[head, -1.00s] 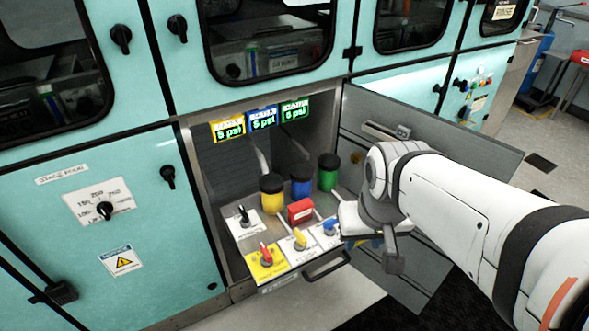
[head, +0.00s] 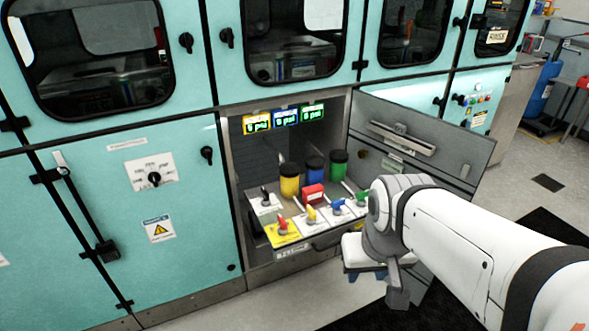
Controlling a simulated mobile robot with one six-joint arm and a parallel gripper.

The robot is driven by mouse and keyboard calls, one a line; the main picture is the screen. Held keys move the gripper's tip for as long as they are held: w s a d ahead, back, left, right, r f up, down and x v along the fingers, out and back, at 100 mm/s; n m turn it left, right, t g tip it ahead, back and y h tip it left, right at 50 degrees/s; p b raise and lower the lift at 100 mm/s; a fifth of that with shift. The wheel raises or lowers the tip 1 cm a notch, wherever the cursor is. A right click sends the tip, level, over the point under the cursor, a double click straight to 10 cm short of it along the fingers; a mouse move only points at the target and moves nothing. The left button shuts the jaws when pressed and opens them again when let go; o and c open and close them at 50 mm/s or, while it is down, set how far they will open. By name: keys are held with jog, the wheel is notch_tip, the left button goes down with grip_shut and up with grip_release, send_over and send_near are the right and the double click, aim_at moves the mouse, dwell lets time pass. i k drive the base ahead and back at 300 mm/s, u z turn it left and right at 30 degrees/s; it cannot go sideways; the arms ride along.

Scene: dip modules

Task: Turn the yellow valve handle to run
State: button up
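The yellow valve handle (head: 311,214) stands on a white plate on the pulled-out panel in the open bay. A red handle (head: 283,224) on a yellow plate is to its left, and a blue handle (head: 337,206) and a green handle (head: 361,198) are to its right. A black handle (head: 265,195) is behind the red one. The plate labels are too small to read. My gripper (head: 362,272) is right of and in front of the panel, apart from the yellow handle. Its fingers are mostly hidden by my wrist, so its opening does not show.
Yellow (head: 289,181), blue (head: 315,169) and green (head: 338,163) canisters and a red block (head: 313,194) stand behind the handles. Three lit displays (head: 285,118) hang above. An open door (head: 425,135) stands at the right. Floor is free in front of the bay.

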aim_at(312, 216)
jog(key=u, duration=0.05)
jog(key=i, duration=1)
jog(key=u, duration=0.05)
